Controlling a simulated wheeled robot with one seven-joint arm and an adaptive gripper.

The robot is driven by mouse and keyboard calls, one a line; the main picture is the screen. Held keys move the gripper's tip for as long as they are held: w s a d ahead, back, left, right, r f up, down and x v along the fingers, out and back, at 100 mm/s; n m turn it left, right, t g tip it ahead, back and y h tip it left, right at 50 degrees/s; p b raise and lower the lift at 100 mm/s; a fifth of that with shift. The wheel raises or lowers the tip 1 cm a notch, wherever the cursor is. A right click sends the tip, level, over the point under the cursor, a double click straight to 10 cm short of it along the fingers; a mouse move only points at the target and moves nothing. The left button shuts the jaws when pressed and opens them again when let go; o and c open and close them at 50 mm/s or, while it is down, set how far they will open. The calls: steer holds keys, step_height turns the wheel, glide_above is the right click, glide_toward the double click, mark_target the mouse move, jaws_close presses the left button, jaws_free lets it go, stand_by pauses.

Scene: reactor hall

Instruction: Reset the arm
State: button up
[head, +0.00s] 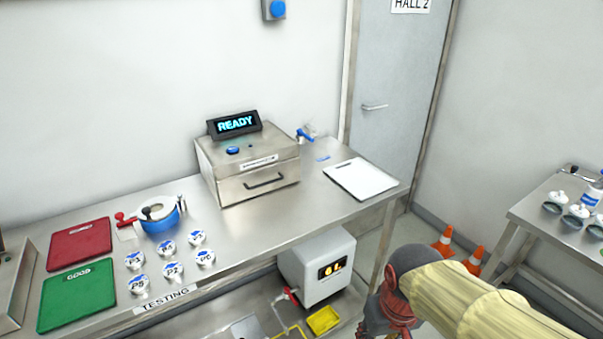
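My arm, in a pale yellow sleeve, reaches in from the lower right of the head view. It ends in a dark grey wrist with my gripper (400,325), which has reddish parts, at the bottom edge. The gripper hangs in front of the steel bench's right end, near the floor side. The picture edge cuts it off, so its fingertips are hidden and I cannot tell if it is open or shut. I see nothing held in it.
The steel bench (325,215) carries a machine (250,165) with a "READY" display, a white board (360,179), a blue pot (160,218), several lidded cups, and red (80,243) and green (77,295) mats. A white "81" box (318,268), orange cones (445,240) and a right-hand table (560,225) surround my arm.

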steer(key=s+d+r+t, duration=0.2)
steer(key=r, duration=0.3)
steer(key=s+d+r+m+t+p, duration=0.1)
steer(key=s+r+t, duration=0.1)
steer(key=r, duration=0.3)
steer(key=shift+d+r, duration=0.35)
